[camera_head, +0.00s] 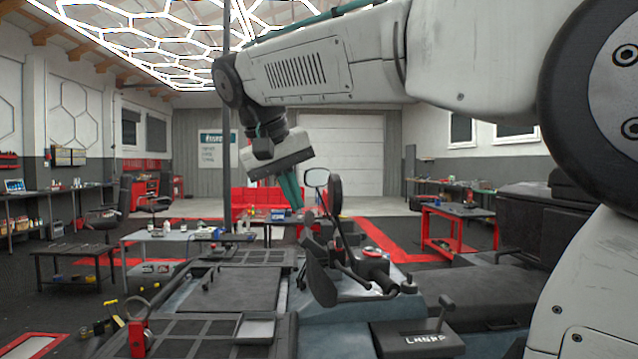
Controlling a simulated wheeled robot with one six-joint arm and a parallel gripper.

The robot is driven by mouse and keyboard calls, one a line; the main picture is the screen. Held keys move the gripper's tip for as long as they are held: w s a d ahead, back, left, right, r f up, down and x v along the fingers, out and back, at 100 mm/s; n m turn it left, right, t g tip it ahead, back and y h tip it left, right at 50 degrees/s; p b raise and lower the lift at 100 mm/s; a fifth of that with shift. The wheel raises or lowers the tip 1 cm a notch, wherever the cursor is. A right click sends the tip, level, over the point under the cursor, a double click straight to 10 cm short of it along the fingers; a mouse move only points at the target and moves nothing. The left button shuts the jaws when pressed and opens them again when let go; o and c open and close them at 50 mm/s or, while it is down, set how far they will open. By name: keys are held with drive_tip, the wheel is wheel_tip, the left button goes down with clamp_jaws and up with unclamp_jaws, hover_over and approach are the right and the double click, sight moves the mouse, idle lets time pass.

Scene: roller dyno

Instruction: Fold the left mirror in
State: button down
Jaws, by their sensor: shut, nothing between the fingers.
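An oval mirror (317,178) with a dark rim and pale face stands upright near the middle of the view, on a thin dark stem above a cluster of dark machine parts. My gripper (297,206) points down just to the left of this mirror. Its teal fingers look closed together with nothing visible between them. I cannot tell whether the fingertips touch the mirror or its stem. A dark rounded part (335,194) stands right behind the mirror's right side. A dark paddle-shaped part (320,283) hangs lower; I cannot tell whether it is a second mirror.
A black box with a lever (418,341) stands at the lower right. A flat dark bench with a shallow metal tray (256,329) fills the lower left. A grey table (188,235) and a red workbench (458,217) stand further back. My arm covers the upper right.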

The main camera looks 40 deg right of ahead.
drive_tip(key=w+r+m+h, duration=0.2)
drive_tip(key=w+r+m, duration=0.1)
drive_tip(key=w+r, duration=0.45)
approach(332, 207)
drive_tip(key=w+f, duration=0.3)
drive_tip(key=shift+s+d+f, duration=0.2)
drive_tip(key=shift+s+d, duration=0.9)
drive_tip(key=shift+d, duration=0.3)
drive_tip(key=shift+a, duration=0.15)
